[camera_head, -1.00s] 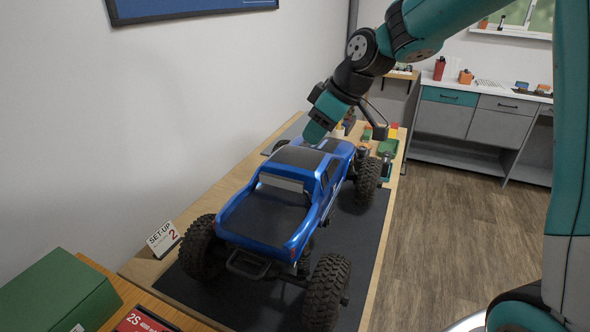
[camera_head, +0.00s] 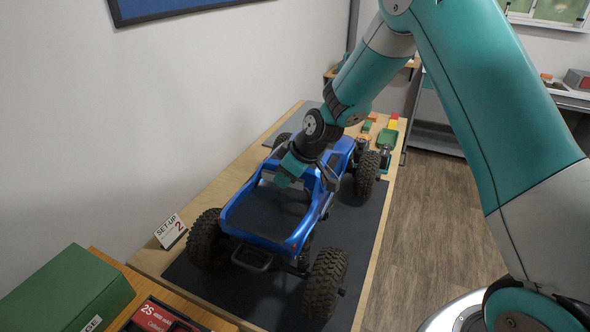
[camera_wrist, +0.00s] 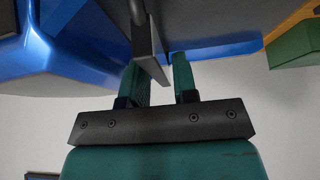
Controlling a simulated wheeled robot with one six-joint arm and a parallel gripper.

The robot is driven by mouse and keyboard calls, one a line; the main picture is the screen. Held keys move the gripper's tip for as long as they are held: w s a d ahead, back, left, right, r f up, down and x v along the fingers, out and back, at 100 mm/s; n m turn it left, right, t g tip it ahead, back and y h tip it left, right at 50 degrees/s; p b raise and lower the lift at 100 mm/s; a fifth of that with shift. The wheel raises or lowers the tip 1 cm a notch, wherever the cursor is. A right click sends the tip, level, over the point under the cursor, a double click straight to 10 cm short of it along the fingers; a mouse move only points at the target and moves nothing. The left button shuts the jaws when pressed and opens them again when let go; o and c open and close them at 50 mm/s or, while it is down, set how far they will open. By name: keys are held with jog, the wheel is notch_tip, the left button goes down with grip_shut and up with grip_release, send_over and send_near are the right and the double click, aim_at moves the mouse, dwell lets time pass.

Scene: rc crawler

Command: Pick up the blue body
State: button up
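The blue body (camera_head: 241,224) is a pickup-truck shell seated on a crawler with large black tyres, on the bench. My gripper (camera_head: 287,178) reaches down at the cab and front of the bed, covering part of the cab. In the wrist view, blue body panels (camera_wrist: 75,62) fill the upper left, and a blue edge also shows at the right. My gripper's two teal fingers (camera_wrist: 160,76) stand apart there, with a dark bar of the truck (camera_wrist: 150,45) reaching between them. A gap shows beside the right finger. Whether either finger touches the bar is unclear.
A dark mat (camera_head: 355,225) lies under the truck on the wooden bench. A "SET-UP 2" card (camera_head: 170,231) stands left of the truck. A green box (camera_head: 66,291) is at the lower left. Small coloured parts and a green tray (camera_head: 387,137) sit beyond the truck.

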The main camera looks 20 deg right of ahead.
jog(key=shift+x, duration=0.9)
jog(key=shift+f, duration=0.2)
grip_shut()
